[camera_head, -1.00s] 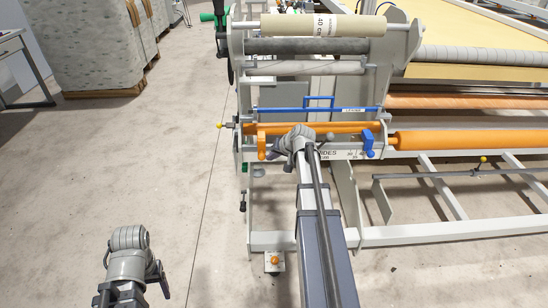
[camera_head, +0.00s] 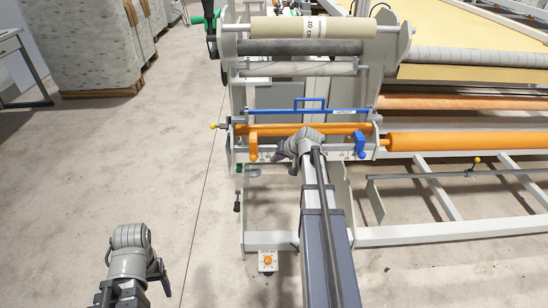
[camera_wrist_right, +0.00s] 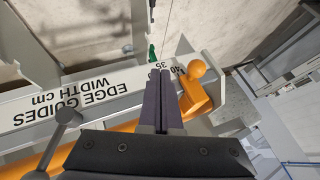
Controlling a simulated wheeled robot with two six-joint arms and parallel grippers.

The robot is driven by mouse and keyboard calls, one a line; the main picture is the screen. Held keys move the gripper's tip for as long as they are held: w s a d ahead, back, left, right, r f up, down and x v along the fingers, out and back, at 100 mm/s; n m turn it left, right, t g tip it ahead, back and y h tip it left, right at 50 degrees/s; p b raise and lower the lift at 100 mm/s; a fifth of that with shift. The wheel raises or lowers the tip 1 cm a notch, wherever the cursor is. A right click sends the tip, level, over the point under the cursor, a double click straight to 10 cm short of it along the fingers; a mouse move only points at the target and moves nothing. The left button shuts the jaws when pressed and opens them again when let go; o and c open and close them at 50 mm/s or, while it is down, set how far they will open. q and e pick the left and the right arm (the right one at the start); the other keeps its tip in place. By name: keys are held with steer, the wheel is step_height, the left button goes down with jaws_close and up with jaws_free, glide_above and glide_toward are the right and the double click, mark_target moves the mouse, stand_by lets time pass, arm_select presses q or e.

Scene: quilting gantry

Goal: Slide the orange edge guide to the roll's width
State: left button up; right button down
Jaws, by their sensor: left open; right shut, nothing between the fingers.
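The orange edge guide (camera_head: 252,143) is at the left end of the scale bar on the gantry's near end. A blue guide (camera_head: 360,145) is near the bar's right end. The cream roll (camera_head: 305,27), with a label that seems to read 40 cm, lies across the top. My right gripper (camera_head: 281,157) is just right of the orange guide, its fingers mostly hidden in the head view. In the right wrist view its fingers (camera_wrist_right: 163,80) are shut and empty beside the guide's orange knob (camera_wrist_right: 198,68), over the scale's 35 and 40 marks. My left gripper (camera_head: 164,285) is low at left, away from the gantry.
An orange roller (camera_head: 310,129) runs behind the guides, below a blue bar with a handle (camera_head: 310,103). The scale plate (camera_wrist_right: 80,97) reads EDGE GUIDES WIDTH cm. Wrapped stacks (camera_head: 85,40) stand at back left. The floor left of the gantry is clear.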

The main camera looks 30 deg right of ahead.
steer(key=a+p+v, duration=0.1)
steer(key=p+v, duration=0.4)
steer(key=v, duration=0.3)
steer(key=w+a+f+n+g+h+b, duration=0.2)
steer(key=a+f+n+g+h+b, duration=0.15)
steer(key=f+b, duration=0.55)
steer(key=w+a+f+n+g+h+b, duration=0.15)
steer(key=f+n+h+b, duration=0.3)
steer(key=f+b, duration=0.5)
steer(key=w+a+r+n+t+h+b, duration=0.3)
steer(key=a+h+b, duration=0.25)
steer(key=a, duration=0.35)
steer(key=w+a+r+n+t+h+b, duration=0.3)
steer(key=a+r+h+b, duration=0.15)
steer(key=a+b, duration=0.35)
steer(key=p, duration=0.3)
glide_toward(253, 147)
step_height(253, 147, down, 3)
steer(key=w+d, duration=0.1)
steer(key=w, duration=0.1)
steer(key=shift+s+d+r+h, duration=0.1)
steer(key=shift+d+r+h, duration=0.1)
steer(key=shift+d+h, duration=0.35)
steer(key=shift+d, duration=0.2)
